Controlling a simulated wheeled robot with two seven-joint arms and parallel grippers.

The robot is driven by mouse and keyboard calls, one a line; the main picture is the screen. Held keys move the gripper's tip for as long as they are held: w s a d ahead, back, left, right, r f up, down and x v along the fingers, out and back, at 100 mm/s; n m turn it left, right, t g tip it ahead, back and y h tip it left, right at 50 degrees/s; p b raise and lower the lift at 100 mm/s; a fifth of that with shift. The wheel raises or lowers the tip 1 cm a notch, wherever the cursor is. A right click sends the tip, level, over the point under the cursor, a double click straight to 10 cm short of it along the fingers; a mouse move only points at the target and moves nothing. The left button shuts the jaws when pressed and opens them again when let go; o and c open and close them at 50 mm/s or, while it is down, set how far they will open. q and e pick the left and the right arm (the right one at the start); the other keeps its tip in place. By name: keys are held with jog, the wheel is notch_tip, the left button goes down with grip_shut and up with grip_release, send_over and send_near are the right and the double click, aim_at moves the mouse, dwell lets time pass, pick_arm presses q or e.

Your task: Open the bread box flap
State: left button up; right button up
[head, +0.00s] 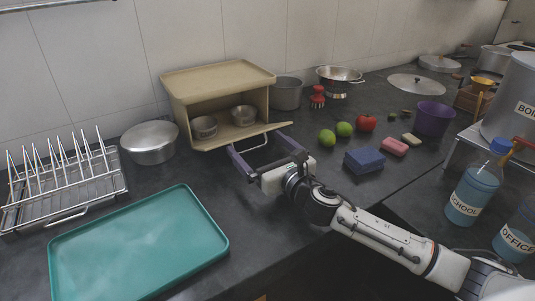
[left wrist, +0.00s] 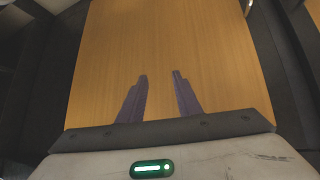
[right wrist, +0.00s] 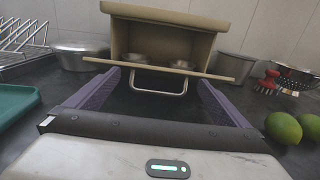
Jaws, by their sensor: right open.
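The beige bread box (head: 217,77) stands against the back wall, with its front open and two metal bowls (head: 204,127) (head: 243,116) visible inside. Its flap (head: 270,131) is lowered at the front and seen nearly edge-on. A metal bar handle sticks out from the flap, clear in the right wrist view (right wrist: 158,93). My right gripper (head: 256,144) is open in front of the flap, its purple fingers on either side of the handle, not closed on it. My left gripper (left wrist: 158,75) shows only in the left wrist view, fingers apart and empty above a wooden surface.
A lidded pot (head: 150,143), a dish rack (head: 65,180) and a teal tray (head: 140,250) lie to the left. A steel pot (head: 286,93) stands right of the box.

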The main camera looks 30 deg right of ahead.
jog(key=s, duration=0.5)
jog(key=shift+s+d, duration=0.1)
jog(key=shift+s, duration=0.2)
